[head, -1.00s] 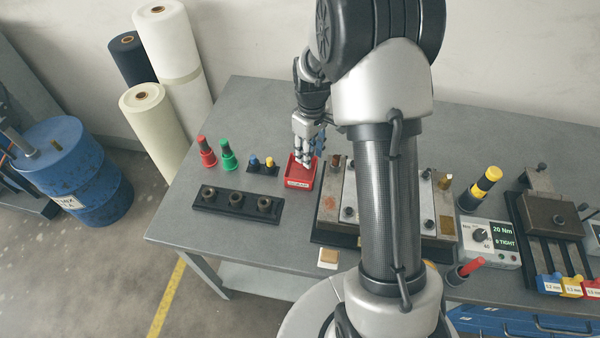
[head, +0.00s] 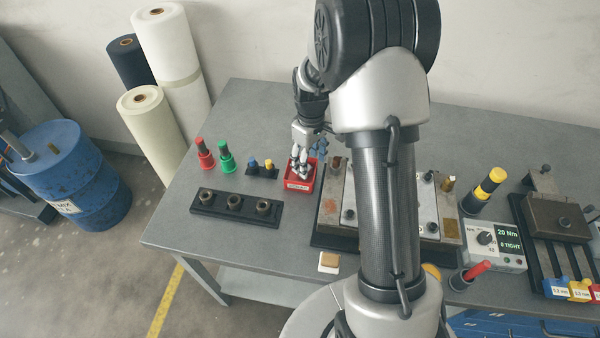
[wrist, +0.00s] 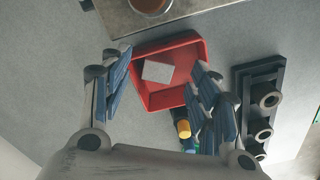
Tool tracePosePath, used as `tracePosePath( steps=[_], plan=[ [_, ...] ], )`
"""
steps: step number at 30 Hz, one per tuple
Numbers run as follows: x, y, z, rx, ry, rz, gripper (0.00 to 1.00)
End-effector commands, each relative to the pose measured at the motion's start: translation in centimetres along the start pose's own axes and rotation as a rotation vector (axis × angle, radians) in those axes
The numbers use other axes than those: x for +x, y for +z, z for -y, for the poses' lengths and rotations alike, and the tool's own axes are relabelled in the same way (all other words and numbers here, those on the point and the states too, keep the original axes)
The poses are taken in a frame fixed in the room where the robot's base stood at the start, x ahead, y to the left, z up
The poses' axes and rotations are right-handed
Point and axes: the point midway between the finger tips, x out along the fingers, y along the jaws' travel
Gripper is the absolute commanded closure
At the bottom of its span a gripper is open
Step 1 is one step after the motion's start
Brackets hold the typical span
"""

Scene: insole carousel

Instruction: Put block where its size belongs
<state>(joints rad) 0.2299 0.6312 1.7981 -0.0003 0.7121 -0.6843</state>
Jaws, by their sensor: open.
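A small pale grey block (wrist: 158,72) lies flat inside a red tray (wrist: 185,102) in the wrist view. The tray (head: 307,187) stands near the middle of the bench in the head view, with a white label on its front. My gripper (wrist: 157,82) is open and empty, its fingers spread to the left and right of the tray in the wrist view. Three small bins, blue (head: 556,288), yellow (head: 579,290) and red (head: 595,292), carry size labels at the right edge; the wording is hard to read.
A black three-socket base (head: 236,208) lies left of the tray. A metal fixture (head: 332,205) is close on the right. A torque meter (head: 496,246) stands further right.

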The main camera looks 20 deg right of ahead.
Motion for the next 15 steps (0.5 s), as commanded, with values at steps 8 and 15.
tracePosePath(
  steps=[8,15],
  plan=[
    [-0.5,0.0,0.0,0.0,0.001,-0.001,0.44],
    [-4.8,-0.1,-0.1,0.0,0.004,-0.005,0.44]
  ],
)
